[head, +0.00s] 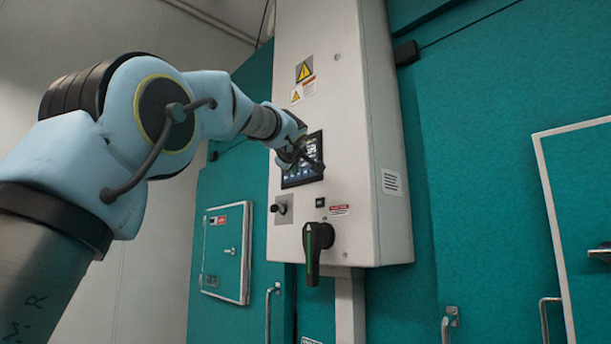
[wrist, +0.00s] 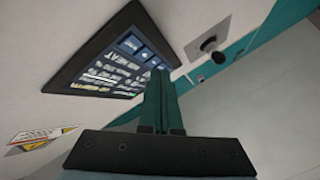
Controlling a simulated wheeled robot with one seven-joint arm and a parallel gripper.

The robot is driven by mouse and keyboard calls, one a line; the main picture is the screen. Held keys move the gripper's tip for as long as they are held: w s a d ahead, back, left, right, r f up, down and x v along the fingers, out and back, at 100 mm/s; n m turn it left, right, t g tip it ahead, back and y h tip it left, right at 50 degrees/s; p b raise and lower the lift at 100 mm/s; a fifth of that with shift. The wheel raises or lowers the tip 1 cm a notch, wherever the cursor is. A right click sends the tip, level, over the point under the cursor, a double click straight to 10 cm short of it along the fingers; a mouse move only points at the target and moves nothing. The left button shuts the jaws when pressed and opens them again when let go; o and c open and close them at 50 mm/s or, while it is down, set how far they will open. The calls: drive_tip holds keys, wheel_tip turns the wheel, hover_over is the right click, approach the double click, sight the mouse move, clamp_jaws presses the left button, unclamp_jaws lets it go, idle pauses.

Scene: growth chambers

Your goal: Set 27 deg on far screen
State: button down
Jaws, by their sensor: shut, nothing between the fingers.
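The screen (head: 302,162) is a small dark touch panel with lit readouts on the front of a white control cabinet (head: 325,60). Its digits are too small to read. My gripper (head: 297,155) is in front of the screen and covers part of its upper left. In the wrist view the screen (wrist: 112,68) lies tilted in a black frame, with rows of text and blue buttons. My gripper (wrist: 159,78) is shut and empty, its fingertips overlapping the screen's right edge in that view. Whether the tips touch the glass I cannot tell.
Below the screen are a black knob (head: 279,208) and a large black rotary handle (head: 317,250). Warning labels (head: 303,72) sit above it. Teal chamber walls (head: 480,150) with door handles flank the cabinet. A small teal hatch (head: 226,250) is at lower left.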

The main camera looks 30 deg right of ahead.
drive_tip(key=shift+s+a+b, duration=0.2)
drive_tip(key=shift+a+b, duration=0.2)
drive_tip(key=shift+a, duration=0.6)
drive_tip(key=shift+s+a+b, duration=0.2)
drive_tip(key=shift+a+b, duration=0.2)
drive_tip(key=shift+a, duration=0.6)
idle(0.8)
drive_tip(key=a, duration=0.1)
drive_tip(key=a+b, duration=0.1)
drive_tip(key=a, duration=0.1)
drive_tip(key=shift+s+a, duration=0.35)
drive_tip(key=shift+a, duration=0.05)
drive_tip(key=shift+d, duration=0.1)
drive_tip(key=w+d+p, duration=0.1)
drive_tip(key=d+p, duration=0.2)
drive_tip(key=d, duration=0.5)
drive_tip(key=shift+w+d, duration=0.25)
drive_tip(key=shift+w, duration=0.1)
drive_tip(key=shift+d, duration=0.15)
idle(1.7)
